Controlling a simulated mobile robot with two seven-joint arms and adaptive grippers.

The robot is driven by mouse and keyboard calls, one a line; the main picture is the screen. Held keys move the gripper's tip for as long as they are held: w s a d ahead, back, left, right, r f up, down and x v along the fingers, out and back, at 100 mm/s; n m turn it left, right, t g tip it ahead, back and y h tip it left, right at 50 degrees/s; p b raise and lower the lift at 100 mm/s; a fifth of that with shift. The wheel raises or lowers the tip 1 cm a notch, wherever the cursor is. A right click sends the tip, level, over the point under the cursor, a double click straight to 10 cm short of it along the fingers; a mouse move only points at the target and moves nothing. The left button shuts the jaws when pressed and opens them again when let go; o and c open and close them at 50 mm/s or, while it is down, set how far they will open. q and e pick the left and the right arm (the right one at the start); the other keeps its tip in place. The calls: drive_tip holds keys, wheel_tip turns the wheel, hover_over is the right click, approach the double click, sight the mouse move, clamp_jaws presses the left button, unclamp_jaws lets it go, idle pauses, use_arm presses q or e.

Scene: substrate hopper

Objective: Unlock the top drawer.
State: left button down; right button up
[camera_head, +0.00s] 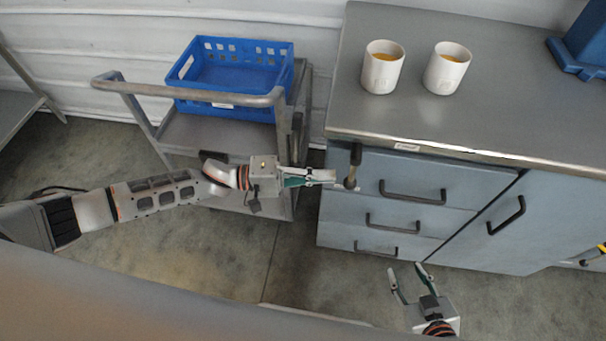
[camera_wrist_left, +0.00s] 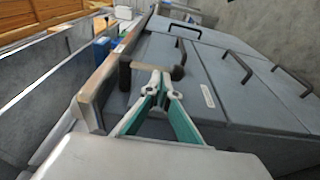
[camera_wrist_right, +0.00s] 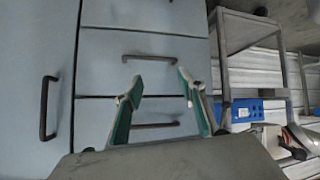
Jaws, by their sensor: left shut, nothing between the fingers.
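The top drawer (camera_head: 445,180) is the uppermost blue-grey front under the counter and appears shut, with a black bar handle (camera_head: 412,194). In the left wrist view the tips (camera_wrist_left: 160,82) are beside the dark lever parts. My right gripper (camera_head: 405,270) is open and empty, low in front of the drawers; its spread fingers show in the right wrist view (camera_wrist_right: 158,88).
Two white cups (camera_head: 383,68) with orange contents stand on the counter (camera_head: 490,110). A grey cart (camera_head: 205,135) with a blue crate (camera_head: 235,60) stands left of the cabinet. More drawers (camera_head: 390,220) and a cabinet door (camera_head: 535,225) are below the counter. The floor in front is clear.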

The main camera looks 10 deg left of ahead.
sight(352, 173)
use_arm(q)
drive_tip(key=shift+w+d, duration=0.15)
drive_tip(key=shift+d, duration=0.5)
drive_tip(key=shift+w+d, duration=0.15)
drive_tip(key=shift+d, duration=0.45)
use_arm(e)
drive_tip(key=shift+w, duration=0.25)
